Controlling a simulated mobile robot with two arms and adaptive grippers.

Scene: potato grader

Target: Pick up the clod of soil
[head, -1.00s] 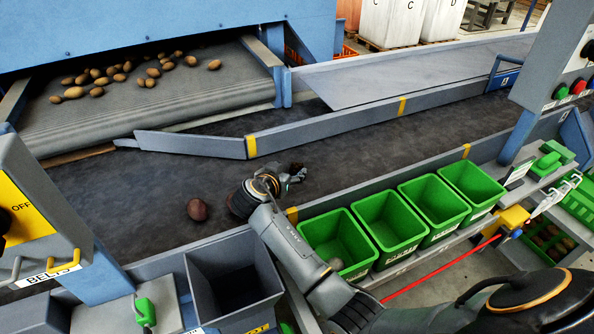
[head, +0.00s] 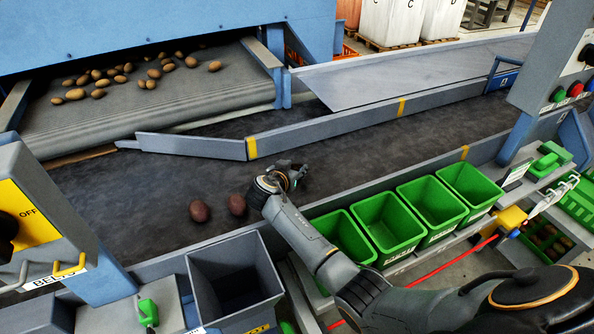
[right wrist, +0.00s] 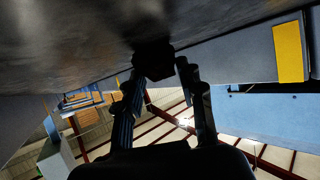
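The clod of soil (right wrist: 153,60) is a dark lump at the fingertips of my right gripper in the right wrist view. In the head view the clod (head: 283,164) is a small dark shape, partly hidden by the gripper, low over the belt. Whether the clod touches the belt is hard to tell. My left gripper is not in view.
Two reddish-brown potatoes (head: 200,211) (head: 236,204) lie on the dark belt (head: 130,200) left of my right gripper. Green bins (head: 378,205) line the belt's near edge. A grey chute (head: 230,262) stands at the front. The belt is clear further right.

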